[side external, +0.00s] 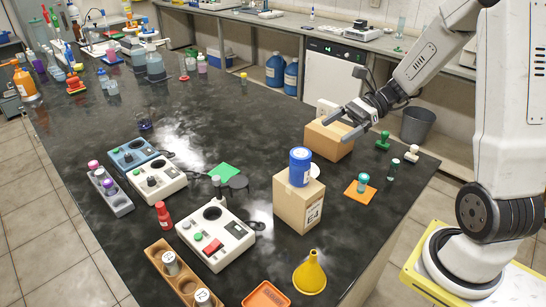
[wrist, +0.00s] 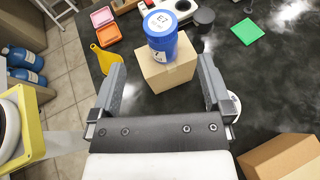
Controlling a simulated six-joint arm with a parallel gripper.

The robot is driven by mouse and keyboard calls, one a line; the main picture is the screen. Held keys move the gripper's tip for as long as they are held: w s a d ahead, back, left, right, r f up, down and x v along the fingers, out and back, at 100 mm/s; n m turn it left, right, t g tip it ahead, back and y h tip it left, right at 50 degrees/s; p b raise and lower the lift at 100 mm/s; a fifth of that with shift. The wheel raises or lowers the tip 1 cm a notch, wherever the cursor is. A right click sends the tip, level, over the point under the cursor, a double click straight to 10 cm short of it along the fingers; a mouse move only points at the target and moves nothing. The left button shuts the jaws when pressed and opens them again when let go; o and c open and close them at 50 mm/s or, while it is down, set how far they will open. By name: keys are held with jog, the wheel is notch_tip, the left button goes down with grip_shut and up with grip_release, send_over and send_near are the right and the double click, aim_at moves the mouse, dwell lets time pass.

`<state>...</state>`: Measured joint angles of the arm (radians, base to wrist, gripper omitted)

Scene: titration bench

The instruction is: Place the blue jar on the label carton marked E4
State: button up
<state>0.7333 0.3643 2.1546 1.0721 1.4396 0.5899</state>
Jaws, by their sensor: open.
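The blue jar (side external: 300,166) stands upright on top of a brown carton (side external: 297,208), which carries an E4 mark on its side in the side external view. In the wrist view the blue jar (wrist: 161,37), with a white lid label, stands on the same carton (wrist: 166,73), beyond the fingertips. My gripper (side external: 345,124) is open and empty, behind and to the right of the jar in the side external view, near another carton. In the wrist view the gripper (wrist: 162,80) shows its two fingers wide apart, with nothing touching them.
A second brown carton (side external: 325,137) lies below my gripper. A yellow funnel (side external: 310,272), an orange tray (side external: 266,296) and a white stirrer (side external: 216,232) stand near the E4 carton. Small bottles and green-handled stamps (side external: 382,141) sit to the right. Dark bench left of the carton is partly clear.

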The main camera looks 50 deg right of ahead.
aim_at(300, 168)
jog(key=shift+s+d+r, duration=0.2)
jog(key=shift+d+r, duration=0.05)
jog(key=shift+d, duration=0.3)
jog(key=shift+a, duration=0.1)
jog(key=s+a+f+n+g+h, duration=0.1)
jog(key=a+f+n+h, duration=0.3)
jog(key=n, duration=0.7)
jog(key=s+a+f+n+g+h, duration=0.1)
jog(key=s+a+f+n+h, duration=0.2)
jog(key=a+n+h, duration=0.3)
jog(key=f+n+h, duration=0.1)
jog(key=n+h, duration=0.1)
jog(key=n, duration=0.3)
jog(key=shift+s+f+n+g, duration=0.3)
jog(key=shift+f, duration=0.1)
